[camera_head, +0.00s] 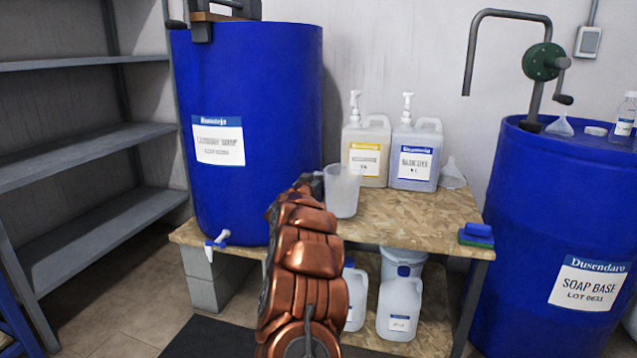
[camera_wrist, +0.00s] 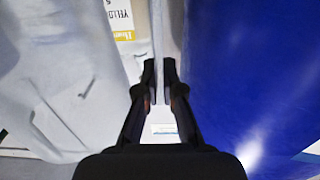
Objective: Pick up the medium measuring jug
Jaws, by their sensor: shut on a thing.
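A translucent whitish measuring jug (camera_head: 343,192) is upright at the left part of the wooden bench, in front of the white bottles. Whether its base touches the bench or is slightly raised, I cannot tell. My gripper (camera_head: 314,183) is at its left side, partly hidden behind my copper-coloured arm. In the wrist view my gripper (camera_wrist: 160,82) has its two fingers close together, shut on a thin pale part of the jug, which looks like its handle. The jug's pale body (camera_wrist: 60,85) fills the left of that view.
A blue drum (camera_head: 258,110) stands close on the left, with a tap low on its front. Two pump bottles (camera_head: 366,150) (camera_head: 415,155) and a funnel (camera_head: 451,174) stand behind the jug. A sponge (camera_head: 477,235) lies at the bench's right corner. The bench's (camera_head: 415,222) right middle is clear.

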